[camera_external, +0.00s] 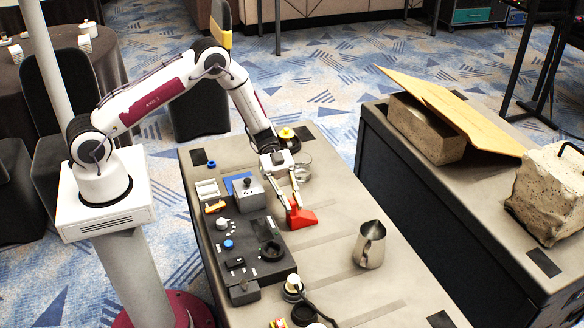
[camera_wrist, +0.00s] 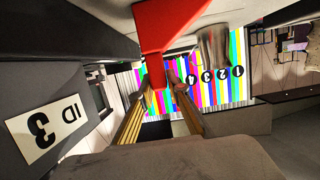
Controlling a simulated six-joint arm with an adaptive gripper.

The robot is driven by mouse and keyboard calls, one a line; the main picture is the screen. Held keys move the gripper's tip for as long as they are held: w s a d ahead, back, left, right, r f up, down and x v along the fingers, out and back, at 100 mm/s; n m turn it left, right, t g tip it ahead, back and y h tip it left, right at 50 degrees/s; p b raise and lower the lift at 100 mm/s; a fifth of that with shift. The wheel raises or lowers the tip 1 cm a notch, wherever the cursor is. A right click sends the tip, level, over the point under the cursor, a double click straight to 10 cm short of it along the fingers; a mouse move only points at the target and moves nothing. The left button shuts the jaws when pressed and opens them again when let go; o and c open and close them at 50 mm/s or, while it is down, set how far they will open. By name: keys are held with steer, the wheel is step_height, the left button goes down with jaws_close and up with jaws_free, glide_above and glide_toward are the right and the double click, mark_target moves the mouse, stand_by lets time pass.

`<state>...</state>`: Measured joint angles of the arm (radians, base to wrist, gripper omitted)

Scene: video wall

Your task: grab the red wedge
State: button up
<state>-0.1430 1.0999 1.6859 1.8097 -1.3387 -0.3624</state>
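The red wedge (camera_external: 302,218) lies on the grey table, to the right of the dark control panel. My gripper (camera_external: 293,206) points down at the wedge's left end, with its fingertips at the wedge. In the wrist view the wedge (camera_wrist: 166,28) shows at top centre, wide above and narrowing downward. Its narrow part lies between the two fingertips of my gripper (camera_wrist: 162,84). The fingers stand close on either side of it, but I cannot tell whether both press on it.
A metal pitcher (camera_external: 370,245) stands to the right on the table (camera_external: 335,290). The panel (camera_external: 250,247) with knobs and a grey box (camera_external: 248,194) are close on the left. A glass bowl (camera_external: 302,172) and a yellow-topped object (camera_external: 287,135) are behind the gripper.

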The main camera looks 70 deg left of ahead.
jaws_close()
steer(key=shift+r, duration=0.15)
steer(key=shift+r, duration=4.85)
